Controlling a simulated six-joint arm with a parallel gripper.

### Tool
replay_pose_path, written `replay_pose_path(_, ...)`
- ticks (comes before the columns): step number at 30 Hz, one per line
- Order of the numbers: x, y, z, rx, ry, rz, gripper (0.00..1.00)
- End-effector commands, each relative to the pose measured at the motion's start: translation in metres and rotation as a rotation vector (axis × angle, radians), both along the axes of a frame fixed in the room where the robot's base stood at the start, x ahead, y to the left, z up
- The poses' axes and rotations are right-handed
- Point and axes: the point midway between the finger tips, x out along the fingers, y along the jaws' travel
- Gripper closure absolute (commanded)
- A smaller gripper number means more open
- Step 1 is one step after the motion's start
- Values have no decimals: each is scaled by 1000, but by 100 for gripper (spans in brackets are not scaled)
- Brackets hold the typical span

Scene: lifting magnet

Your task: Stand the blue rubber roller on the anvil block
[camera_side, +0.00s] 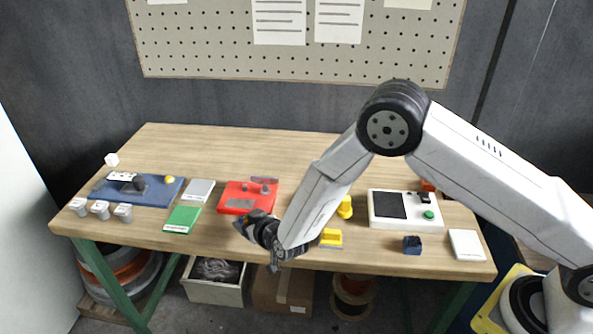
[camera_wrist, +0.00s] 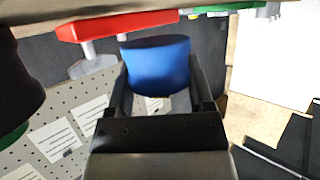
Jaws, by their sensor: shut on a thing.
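The blue rubber roller (camera_wrist: 156,64) is a plain blue cylinder between the two black fingers of my gripper (camera_wrist: 158,72) in the wrist view. My gripper is shut on it. In the side view my gripper (camera_side: 246,226) is low at the table's front edge, pointing left, in front of the red tray, and the roller is barely visible there. A dark block (camera_side: 134,183) lies on the blue mat at the left, and a small dark blue block (camera_side: 412,245) stands at the front right. I cannot tell which thing is the anvil block.
The red tray (camera_side: 232,207) with grey parts is just behind my gripper. Green (camera_side: 182,218) and grey (camera_side: 199,189) plates lie to its left, with several white cups beyond. Yellow pieces (camera_side: 331,237) and a white control box (camera_side: 388,225) are to the right.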

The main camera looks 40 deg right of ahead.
Motion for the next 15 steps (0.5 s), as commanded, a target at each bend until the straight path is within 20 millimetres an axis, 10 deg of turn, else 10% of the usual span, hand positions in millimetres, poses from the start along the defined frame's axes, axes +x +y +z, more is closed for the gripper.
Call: replay_pose_path(15,0,0,-18,0,-2,1,100)
